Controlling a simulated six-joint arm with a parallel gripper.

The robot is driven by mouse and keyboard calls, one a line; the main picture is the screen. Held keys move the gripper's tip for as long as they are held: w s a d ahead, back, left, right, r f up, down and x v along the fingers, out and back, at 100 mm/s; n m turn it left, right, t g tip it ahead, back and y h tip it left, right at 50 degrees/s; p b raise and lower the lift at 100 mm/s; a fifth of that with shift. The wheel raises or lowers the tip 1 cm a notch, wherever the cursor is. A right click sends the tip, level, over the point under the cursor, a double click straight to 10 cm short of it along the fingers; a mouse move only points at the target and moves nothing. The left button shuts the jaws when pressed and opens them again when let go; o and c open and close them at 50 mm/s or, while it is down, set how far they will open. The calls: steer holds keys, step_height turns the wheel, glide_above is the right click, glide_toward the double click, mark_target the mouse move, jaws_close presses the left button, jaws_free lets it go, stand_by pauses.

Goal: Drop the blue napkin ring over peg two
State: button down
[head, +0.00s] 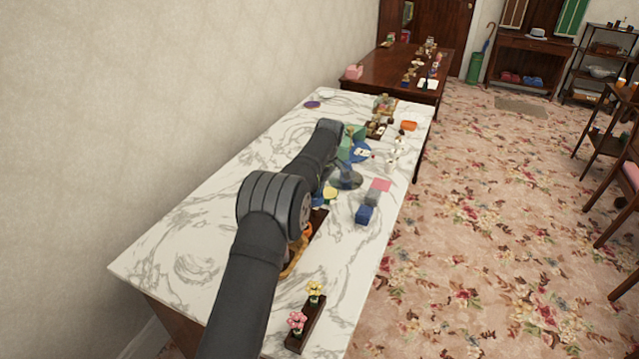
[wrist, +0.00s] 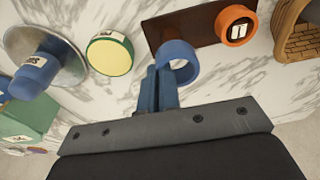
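In the wrist view the blue napkin ring (wrist: 179,62) is at the tips of my gripper (wrist: 160,78). The fingers are close together and appear shut on the ring's near left wall. The ring overlaps the edge of a dark brown board (wrist: 200,28), with pale marble showing through its opening. An orange ring-shaped piece (wrist: 236,25) is at the board's right end, with a white, dark-marked label inside it. I cannot tell the peg numbers. In the head view my arm hides the gripper and much of the board (head: 319,220).
A yellow-topped round piece (wrist: 110,55), a blue piece on a grey disc (wrist: 38,75) and a green block (wrist: 28,118) stand left of the ring. A woven-looking brown item (wrist: 300,38) is at right. The marble table's (head: 185,225) left side is mostly clear.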

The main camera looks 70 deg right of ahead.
steer(key=shift+f, duration=0.6)
steer(key=shift+f, duration=1.15)
stand_by(0.9)
steer(key=c, duration=1.6)
jaws_free()
steer(key=shift+f, duration=0.1)
steer(key=r, duration=0.6)
steer(key=s+r, duration=0.1)
steer(key=r, duration=0.4)
steer(key=s+r, duration=0.1)
steer(key=r, duration=0.5)
steer(key=shift+s+r, duration=0.25)
steer(key=shift+r, duration=0.05)
steer(key=shift+f, duration=0.1)
steer(key=f, duration=0.5)
steer(key=w+f, duration=0.1)
steer(key=f, duration=0.5)
steer(key=w+f, duration=0.1)
steer(key=f, duration=0.5)
steer(key=shift+w+f, duration=0.1)
steer(key=shift+w, duration=0.15)
